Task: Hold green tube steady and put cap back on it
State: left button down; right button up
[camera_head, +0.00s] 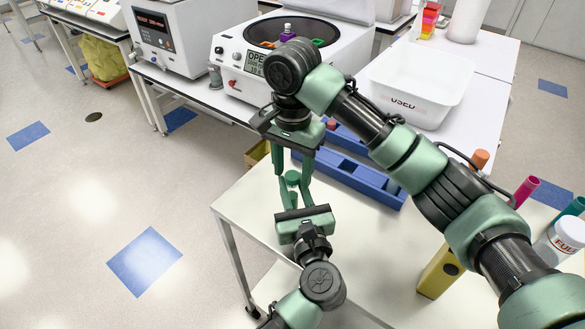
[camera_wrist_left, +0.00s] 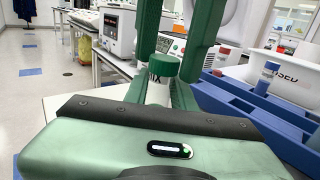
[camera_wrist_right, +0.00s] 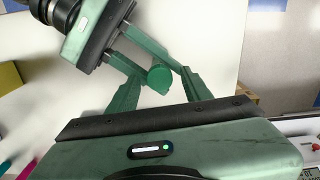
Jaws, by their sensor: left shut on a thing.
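The green cap (camera_head: 292,177) is at the top of the green tube (camera_wrist_left: 158,92), and it also shows in the left wrist view (camera_wrist_left: 165,68) and the right wrist view (camera_wrist_right: 160,78). I cannot tell how firmly it is seated. My left gripper (camera_head: 292,193) points up from below and is shut on the tube, which stands about upright above the white table. My right gripper (camera_head: 293,171) points down from above. Its fingers stand apart on either side of the cap, with gaps visible, and it looks open. The fingers hide much of the tube's body.
A blue rack (camera_head: 350,172) lies just behind the grippers. A white bin (camera_head: 420,85) and an open centrifuge (camera_head: 235,75) stand on the back bench. A yellow box (camera_head: 437,272) and a white jar (camera_head: 565,238) are at right. The near table's left part (camera_head: 245,210) is clear.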

jog(key=shift+r, duration=2.3)
jog(key=shift+c, duration=0.4)
jog(key=n, duration=0.2)
jog(key=r+n, duration=0.1)
jog(key=n, duration=0.7)
jog(key=shift+r, duration=0.4)
jog(key=n, duration=0.5)
jog(key=shift+r, duration=0.35)
jog(key=n, duration=0.3)
jog(key=r+n, duration=0.1)
jog(key=n, duration=0.2)
